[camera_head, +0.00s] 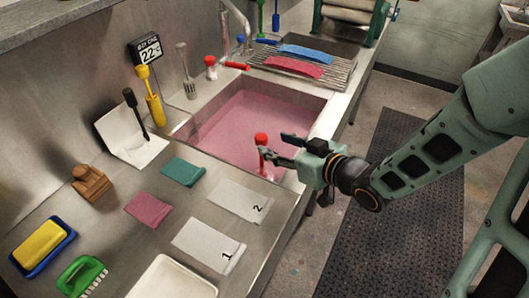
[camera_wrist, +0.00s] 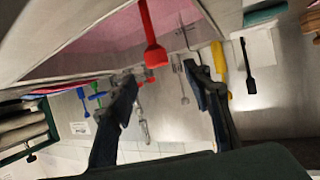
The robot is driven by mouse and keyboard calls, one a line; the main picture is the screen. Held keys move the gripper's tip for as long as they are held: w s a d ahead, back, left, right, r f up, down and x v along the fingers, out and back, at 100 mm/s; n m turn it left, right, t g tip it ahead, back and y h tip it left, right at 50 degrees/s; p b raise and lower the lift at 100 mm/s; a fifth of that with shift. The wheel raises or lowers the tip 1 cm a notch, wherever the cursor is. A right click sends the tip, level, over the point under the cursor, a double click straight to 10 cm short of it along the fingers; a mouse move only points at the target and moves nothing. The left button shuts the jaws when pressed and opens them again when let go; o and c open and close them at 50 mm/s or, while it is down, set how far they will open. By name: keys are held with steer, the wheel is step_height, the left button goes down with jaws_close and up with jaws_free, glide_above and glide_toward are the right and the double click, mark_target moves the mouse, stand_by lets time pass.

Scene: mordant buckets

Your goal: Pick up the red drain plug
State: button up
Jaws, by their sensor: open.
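The red drain plug (camera_head: 262,139) stands upright at the near right side of the sink, its knob on top and its stem running down toward the pink liquid. In the wrist view the red plug (camera_wrist: 156,56) shows its knob and stem just ahead of the fingertips, roughly between them. My gripper (camera_head: 279,146) is open beside the knob, over the sink's right edge. In the wrist view my gripper (camera_wrist: 160,76) has its fingers spread with nothing between the pads. The plug's lower end is hidden.
The sink (camera_head: 235,108) holds pink liquid. Behind it stand a red-topped item (camera_head: 211,62) and a rack (camera_head: 325,66) with blue and red cloths. Cloths, numbered white sheets (camera_head: 208,245), a brush (camera_head: 82,276) and a yellow sponge (camera_head: 41,243) lie on the left counter.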

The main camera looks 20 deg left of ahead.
mark_target(263, 138)
steer(key=x, duration=0.8)
steer(key=shift+w+d, duration=0.15)
steer(key=shift+w, duration=0.05)
jaws_close()
